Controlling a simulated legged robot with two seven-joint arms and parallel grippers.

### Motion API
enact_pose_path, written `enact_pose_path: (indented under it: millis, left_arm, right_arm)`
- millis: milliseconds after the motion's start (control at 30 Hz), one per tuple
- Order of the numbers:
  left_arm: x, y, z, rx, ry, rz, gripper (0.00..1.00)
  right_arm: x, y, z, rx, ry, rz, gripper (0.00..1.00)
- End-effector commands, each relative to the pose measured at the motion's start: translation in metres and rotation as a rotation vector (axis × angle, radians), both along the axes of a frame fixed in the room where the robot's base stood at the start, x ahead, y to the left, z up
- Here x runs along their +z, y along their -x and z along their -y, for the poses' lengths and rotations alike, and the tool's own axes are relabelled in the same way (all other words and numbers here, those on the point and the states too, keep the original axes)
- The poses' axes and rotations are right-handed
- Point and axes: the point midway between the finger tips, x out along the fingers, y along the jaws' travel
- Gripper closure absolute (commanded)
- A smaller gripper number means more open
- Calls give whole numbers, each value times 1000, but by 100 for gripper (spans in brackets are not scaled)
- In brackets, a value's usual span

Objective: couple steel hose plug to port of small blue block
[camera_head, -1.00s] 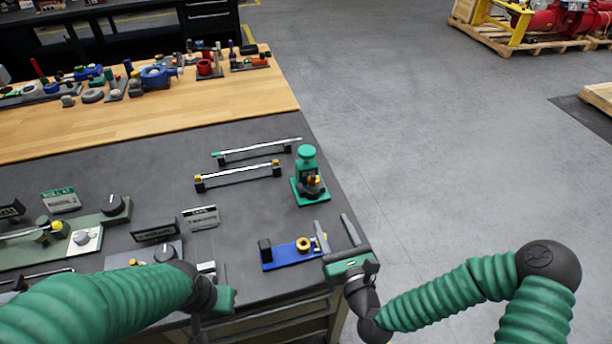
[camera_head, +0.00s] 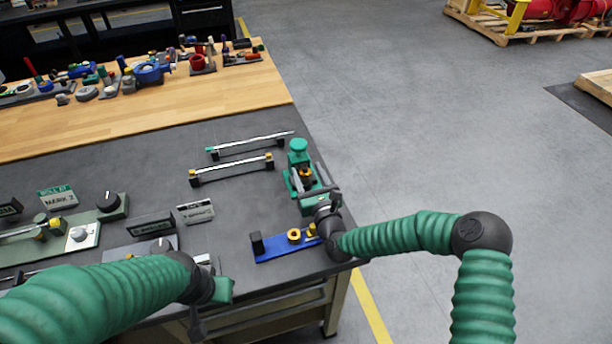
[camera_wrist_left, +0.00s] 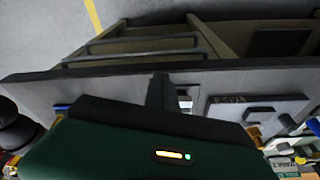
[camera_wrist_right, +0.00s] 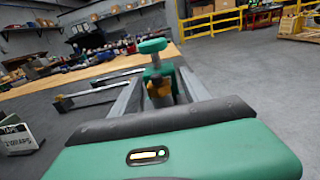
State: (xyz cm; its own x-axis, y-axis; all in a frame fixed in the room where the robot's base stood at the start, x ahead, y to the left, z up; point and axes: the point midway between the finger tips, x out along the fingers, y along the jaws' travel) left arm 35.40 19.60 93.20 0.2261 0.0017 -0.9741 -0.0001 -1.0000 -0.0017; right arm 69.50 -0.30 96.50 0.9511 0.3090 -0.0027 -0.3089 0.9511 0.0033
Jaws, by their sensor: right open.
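The small blue block (camera_head: 275,246) lies near the bench's front right corner, with a black post and a brass ring (camera_head: 294,235) on it. My right forearm partly covers its right end. A green fixture (camera_head: 298,148) with a brass fitting stands behind it. My right gripper (camera_head: 305,180) is open at this fixture; in the right wrist view its fingers (camera_wrist_right: 158,90) stand either side of the fixture's brass part (camera_wrist_right: 160,92), contact unclear. My left gripper (camera_head: 221,291) is low at the bench's front edge, fingers together and empty. I cannot make out which piece is the steel hose plug.
A silver bar with brass ends (camera_head: 232,169) and another with a green end (camera_head: 250,142) rest on black stands, left of the fixture. Signs and a knob panel (camera_head: 82,234) fill the left bench. Free floor lies right of the bench.

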Motion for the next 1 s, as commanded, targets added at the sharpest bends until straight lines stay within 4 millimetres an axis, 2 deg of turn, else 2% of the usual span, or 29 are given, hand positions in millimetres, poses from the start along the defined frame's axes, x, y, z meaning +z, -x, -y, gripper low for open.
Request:
enact_pose_path:
  millis: [100,500,867,1000]
  left_arm:
    - [0,0,0,0,0,0,100]
    - [0,0,0,0,0,0,100]
    - [0,0,0,0,0,0,100]
    - [-1,0,0,0,0,0,100]
  right_arm:
    - [0,1,0,0,0,0,47]
    - [0,1,0,0,1,0,100]
    - [0,1,0,-1,1,0,100]
    - [7,0,1,-1,0,2,100]
